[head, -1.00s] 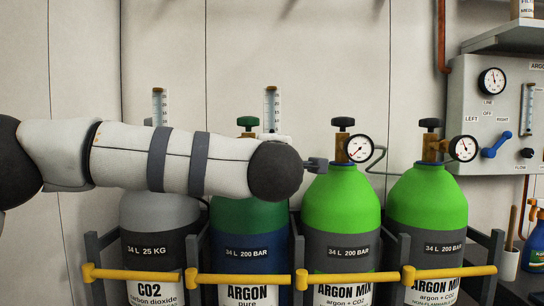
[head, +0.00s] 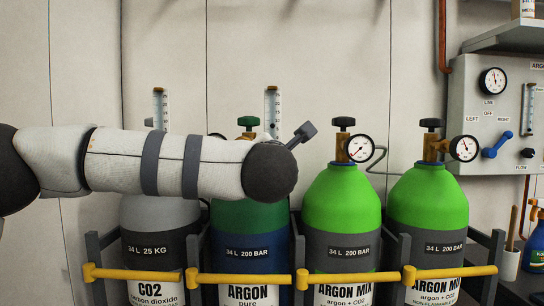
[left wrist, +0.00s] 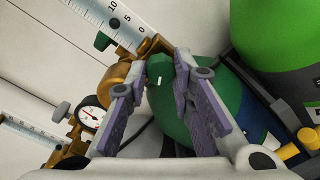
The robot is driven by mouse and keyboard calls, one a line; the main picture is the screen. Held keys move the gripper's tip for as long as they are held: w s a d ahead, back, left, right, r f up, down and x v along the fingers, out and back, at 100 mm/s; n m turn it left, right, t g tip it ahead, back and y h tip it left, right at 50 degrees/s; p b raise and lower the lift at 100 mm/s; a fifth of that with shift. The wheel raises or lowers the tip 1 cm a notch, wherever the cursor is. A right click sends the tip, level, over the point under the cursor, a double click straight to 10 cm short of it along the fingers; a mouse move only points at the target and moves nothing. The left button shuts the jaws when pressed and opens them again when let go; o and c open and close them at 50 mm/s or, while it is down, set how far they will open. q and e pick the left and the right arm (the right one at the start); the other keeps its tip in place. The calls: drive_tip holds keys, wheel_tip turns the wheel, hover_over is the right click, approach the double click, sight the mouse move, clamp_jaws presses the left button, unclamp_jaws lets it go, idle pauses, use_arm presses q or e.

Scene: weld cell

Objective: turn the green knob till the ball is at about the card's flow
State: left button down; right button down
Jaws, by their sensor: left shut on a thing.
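The green knob (left wrist: 158,66), with a small white mark, is between the two fingertips of my left gripper (left wrist: 160,76), which is shut on it. The knob sits below the flow tube (left wrist: 112,18), whose scale shows 0, 5 and 10 in the left wrist view. The tube's upper part (head: 271,104) stands above my forearm in the head view. My forearm hides the knob and my left fingers there. No flow card can be picked out. My right gripper is not in view.
A green handwheel (head: 248,122) tops the pure argon cylinder (head: 245,250). A second flow tube (head: 159,104) stands left over the CO2 cylinder (head: 153,245). Two bright green argon mix cylinders (head: 342,200) with gauges stand right. A yellow bar (head: 245,279) crosses the front.

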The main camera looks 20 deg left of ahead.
use_arm(q)
drive_tip(key=shift+n, duration=0.4)
drive_tip(key=c, duration=1.4)
unclamp_jaws()
drive_tip(key=shift+o, duration=0.2)
drive_tip(key=v, duration=1.2)
